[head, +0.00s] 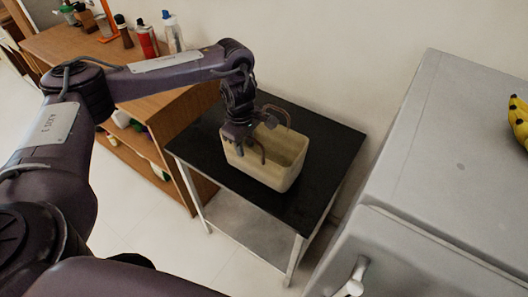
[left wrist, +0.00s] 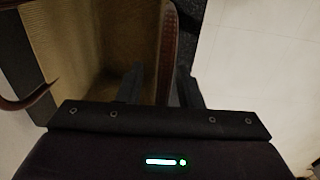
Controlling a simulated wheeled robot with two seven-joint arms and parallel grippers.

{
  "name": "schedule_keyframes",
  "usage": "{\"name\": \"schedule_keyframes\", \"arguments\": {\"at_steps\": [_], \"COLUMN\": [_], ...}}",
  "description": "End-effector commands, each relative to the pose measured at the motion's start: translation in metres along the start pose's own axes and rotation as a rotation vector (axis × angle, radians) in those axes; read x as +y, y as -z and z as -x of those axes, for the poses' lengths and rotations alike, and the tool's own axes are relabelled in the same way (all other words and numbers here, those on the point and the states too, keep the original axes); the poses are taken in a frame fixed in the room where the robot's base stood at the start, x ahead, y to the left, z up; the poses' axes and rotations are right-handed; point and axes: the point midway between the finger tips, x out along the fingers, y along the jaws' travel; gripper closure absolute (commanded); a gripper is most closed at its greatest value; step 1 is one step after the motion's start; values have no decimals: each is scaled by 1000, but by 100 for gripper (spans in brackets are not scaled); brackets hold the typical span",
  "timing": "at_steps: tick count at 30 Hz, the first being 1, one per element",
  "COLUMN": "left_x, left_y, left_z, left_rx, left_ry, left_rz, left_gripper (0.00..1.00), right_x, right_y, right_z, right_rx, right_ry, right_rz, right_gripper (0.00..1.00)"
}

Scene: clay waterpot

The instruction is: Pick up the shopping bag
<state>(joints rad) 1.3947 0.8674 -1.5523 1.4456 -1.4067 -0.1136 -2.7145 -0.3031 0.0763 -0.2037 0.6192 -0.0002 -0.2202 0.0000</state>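The shopping bag (head: 270,163) is a beige, open-topped, box-shaped bag with two brown handles, upright on a small black-topped table (head: 320,150). My left gripper (head: 243,140) reaches down at the bag's left rim. In the left wrist view the left gripper (left wrist: 160,88) has its two fingers apart, with a brown handle strip (left wrist: 168,45) between them. I see a gap on each side of the strip. The bag's woven inside (left wrist: 100,40) fills the left of that view, where part of the other handle (left wrist: 25,103) shows. My right gripper is not in view.
A wooden shelf unit (head: 70,42) with several bottles on top stands left of the table. A grey fridge-like cabinet (head: 440,150) with bananas (head: 518,120) on top stands at the right. The wall is close behind the table.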

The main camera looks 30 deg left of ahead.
Motion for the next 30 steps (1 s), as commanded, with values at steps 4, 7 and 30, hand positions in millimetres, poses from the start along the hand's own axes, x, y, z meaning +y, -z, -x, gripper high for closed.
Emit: {"name": "schedule_keyframes", "arguments": {"at_steps": [4, 7, 30], "left_x": [0, 0, 1], "left_y": [0, 0, 0], "left_z": [-6, -6, -5], "left_rx": [1, 1, 0], "left_ry": [-2, -2, -3], "left_rz": [0, 0, 1], "left_gripper": [67, 67, 100], "right_x": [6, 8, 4], "right_y": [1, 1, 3], "right_z": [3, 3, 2], "right_rx": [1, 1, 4], "right_ry": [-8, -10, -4], "right_rz": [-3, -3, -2], "right_gripper": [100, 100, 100]}}
